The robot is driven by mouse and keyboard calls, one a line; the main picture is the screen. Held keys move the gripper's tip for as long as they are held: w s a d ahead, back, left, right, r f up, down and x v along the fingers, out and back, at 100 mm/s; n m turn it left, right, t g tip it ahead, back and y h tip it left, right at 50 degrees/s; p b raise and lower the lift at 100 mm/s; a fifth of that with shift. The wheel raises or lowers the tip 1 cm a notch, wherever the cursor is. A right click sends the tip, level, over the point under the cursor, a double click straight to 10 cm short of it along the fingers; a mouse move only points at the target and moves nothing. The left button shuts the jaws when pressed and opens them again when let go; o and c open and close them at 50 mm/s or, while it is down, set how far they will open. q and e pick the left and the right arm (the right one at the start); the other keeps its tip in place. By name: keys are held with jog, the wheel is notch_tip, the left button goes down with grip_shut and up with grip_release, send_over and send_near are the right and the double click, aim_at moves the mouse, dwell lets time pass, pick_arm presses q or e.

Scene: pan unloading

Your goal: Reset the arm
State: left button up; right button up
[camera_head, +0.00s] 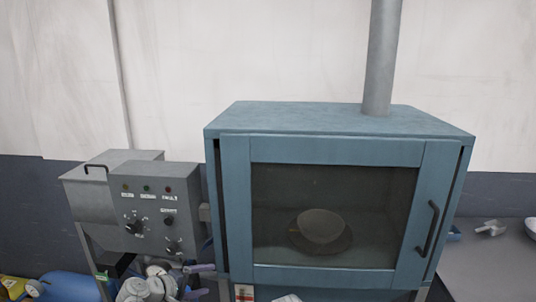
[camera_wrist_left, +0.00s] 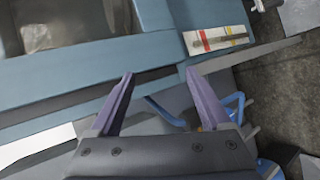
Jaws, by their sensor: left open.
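My left gripper (camera_head: 207,280) is low in the head view, in front of the control box and left of the blue oven's lower corner. In the left wrist view its two purple fingers (camera_wrist_left: 158,75) are spread apart with nothing held between them. The blue oven (camera_head: 320,120) has its door closed, with a dark handle (camera_head: 428,229) on the right. Behind the glass sits a round pan or bowl (camera_head: 320,226). In the left wrist view the oven's lower edge (camera_wrist_left: 90,75) lies just beyond the fingers. My right gripper is not seen.
A grey control box (camera_head: 150,222) with knobs and lights stands left of the oven. A steel table (camera_head: 495,262) with a metal scoop (camera_head: 491,228) and a white bowl (camera_head: 531,228) is at right. A blue cylinder (camera_head: 68,286) lies at lower left.

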pick_arm(q)
jog(key=s+d+f+m+g+y, duration=0.2)
jog(key=s+d+f+m+g, duration=0.6)
jog(key=d, duration=0.4)
jog(key=s+d+f+m+g+y, duration=0.1)
jog(key=s+f+m+g+y, duration=0.1)
jog(key=s+m+y, duration=0.4)
jog(key=shift+s+d+f+m+y, duration=0.15)
jog(key=shift+s+f+m+y, duration=0.3)
jog(key=shift+s, duration=2)
jog(key=shift+f, duration=0.15)
